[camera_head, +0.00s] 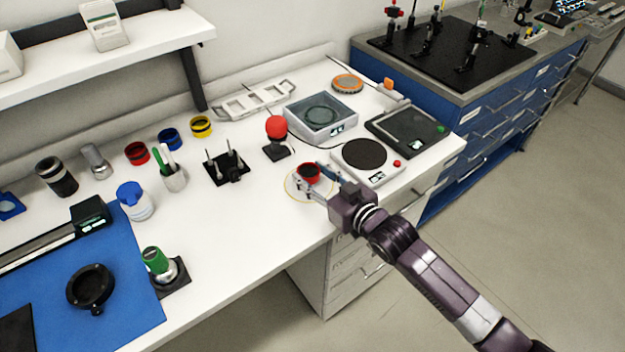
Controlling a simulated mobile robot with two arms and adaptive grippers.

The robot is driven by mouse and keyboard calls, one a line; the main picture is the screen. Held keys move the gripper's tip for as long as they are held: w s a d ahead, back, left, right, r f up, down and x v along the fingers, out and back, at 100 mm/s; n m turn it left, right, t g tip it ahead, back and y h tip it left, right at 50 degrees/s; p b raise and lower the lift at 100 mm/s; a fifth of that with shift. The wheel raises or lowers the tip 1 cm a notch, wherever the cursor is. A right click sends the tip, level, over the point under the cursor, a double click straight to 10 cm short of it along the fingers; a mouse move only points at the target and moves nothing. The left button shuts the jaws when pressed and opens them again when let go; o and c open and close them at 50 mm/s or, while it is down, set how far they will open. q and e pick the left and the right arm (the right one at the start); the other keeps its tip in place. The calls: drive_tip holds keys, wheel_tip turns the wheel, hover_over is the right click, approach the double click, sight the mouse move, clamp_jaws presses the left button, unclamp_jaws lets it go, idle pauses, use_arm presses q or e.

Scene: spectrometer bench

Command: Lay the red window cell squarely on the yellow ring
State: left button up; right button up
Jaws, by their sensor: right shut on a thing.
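The red window cell (309,174), a short red cylinder with a dark top, is between the fingers of my right gripper (310,178). The gripper is shut on it, and its arm comes in from the lower right. The yellow ring (286,185) is a thin circle on the white bench top, partly hidden by the gripper and the cell. The cell is over the ring's area in this view. I cannot tell whether it touches the bench or is held just above it. My left gripper is not in view.
A round dark plate device (364,154) is close right of my gripper. A red-knobbed stand (277,135) and a black pronged holder (227,168) are to the left. Red (136,153), blue (169,139) and yellow (201,127) cylinders stand farther left. Bench space left of the ring is clear.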

drive_tip(key=shift+f, duration=1.1)
drive_tip(key=shift+f, duration=0.1)
drive_tip(key=o, duration=1.2)
drive_tip(key=shift+c, duration=0.2)
drive_tip(key=shift+r, duration=0.2)
drive_tip(key=shift+s+d, duration=0.3)
drive_tip(key=shift+s, duration=0.05)
drive_tip(key=b+v, duration=0.1)
drive_tip(key=v, duration=1)
drive_tip(key=shift+r, duration=0.1)
